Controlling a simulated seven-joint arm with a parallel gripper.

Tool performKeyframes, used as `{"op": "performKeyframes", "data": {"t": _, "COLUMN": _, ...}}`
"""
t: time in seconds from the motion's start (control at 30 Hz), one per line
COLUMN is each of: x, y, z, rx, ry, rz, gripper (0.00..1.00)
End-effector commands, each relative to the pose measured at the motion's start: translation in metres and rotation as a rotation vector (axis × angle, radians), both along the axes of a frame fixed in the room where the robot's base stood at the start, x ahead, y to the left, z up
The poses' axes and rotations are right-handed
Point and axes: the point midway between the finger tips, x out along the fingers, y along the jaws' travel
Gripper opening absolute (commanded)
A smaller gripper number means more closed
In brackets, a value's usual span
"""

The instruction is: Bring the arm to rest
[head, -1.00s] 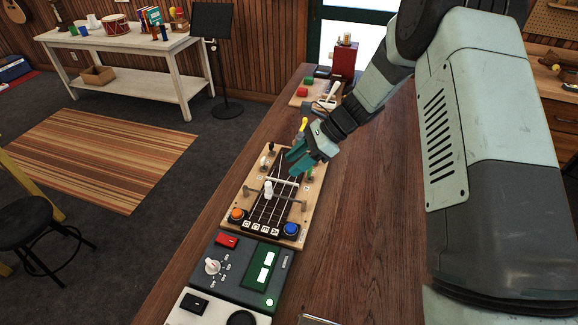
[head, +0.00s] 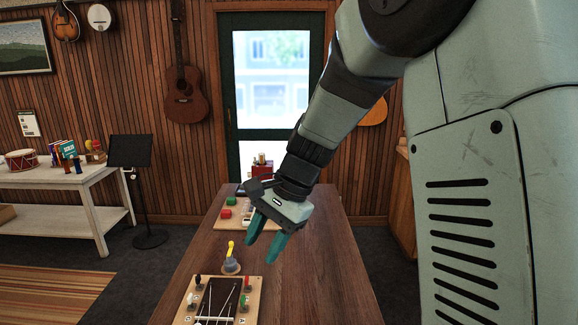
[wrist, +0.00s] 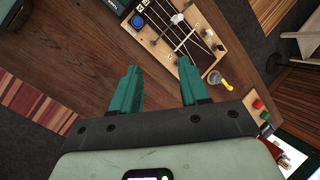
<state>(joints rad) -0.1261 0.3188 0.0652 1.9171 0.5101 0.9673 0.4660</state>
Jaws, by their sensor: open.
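My gripper (head: 263,250) is open and empty, with its two teal fingers apart. In the head view it hangs above the wooden workbench (head: 325,270), pointing down and a little left. In the wrist view my gripper (wrist: 158,88) has bare bench top and part of the ukulele-like board past its fingers. The fingers look clear of everything on the bench. My arm reaches down to it from the upper right of the head view.
The string board (head: 251,302) lies on the bench's near part, with a yellow-topped grey item (head: 231,262) just behind it. A board with red and green blocks (head: 232,222) lies farther back. A music stand (head: 150,238) and white table (head: 95,222) stand left. The bench's right side is clear.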

Motion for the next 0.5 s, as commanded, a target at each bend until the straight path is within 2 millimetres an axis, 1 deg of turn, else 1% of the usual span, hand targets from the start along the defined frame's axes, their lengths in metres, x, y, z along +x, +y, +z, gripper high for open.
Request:
{"op": "performKeyframes", "data": {"t": 0.03, "x": -0.013, "y": -0.014, "z": 0.022, "rx": -0.027, "ry": -0.067, "rz": 0.037, "gripper": 0.45}}
{"op": "performKeyframes", "data": {"t": 0.1, "x": -0.032, "y": -0.032, "z": 0.044, "rx": -0.07, "ry": -0.148, "rz": 0.096, "gripper": 0.45}}
{"op": "performKeyframes", "data": {"t": 0.17, "x": -0.049, "y": -0.047, "z": 0.06, "rx": -0.108, "ry": -0.215, "rz": 0.142, "gripper": 0.45}}
{"op": "performKeyframes", "data": {"t": 0.2, "x": -0.061, "y": -0.057, "z": 0.07, "rx": -0.136, "ry": -0.259, "rz": 0.173, "gripper": 0.45}}
{"op": "performKeyframes", "data": {"t": 0.27, "x": -0.079, "y": -0.072, "z": 0.083, "rx": -0.179, "ry": -0.323, "rz": 0.218, "gripper": 0.45}}
{"op": "performKeyframes", "data": {"t": 0.3, "x": -0.091, "y": -0.081, "z": 0.09, "rx": -0.209, "ry": -0.365, "rz": 0.248, "gripper": 0.45}}
{"op": "performKeyframes", "data": {"t": 0.37, "x": -0.111, "y": -0.095, "z": 0.099, "rx": -0.256, "ry": -0.424, "rz": 0.293, "gripper": 0.45}}
{"op": "performKeyframes", "data": {"t": 0.4, "x": -0.124, "y": -0.104, "z": 0.104, "rx": -0.288, "ry": -0.461, "rz": 0.321, "gripper": 0.45}}
{"op": "performKeyframes", "data": {"t": 0.5, "x": -0.153, "y": -0.124, "z": 0.112, "rx": -0.368, "ry": -0.546, "rz": 0.388, "gripper": 0.45}}
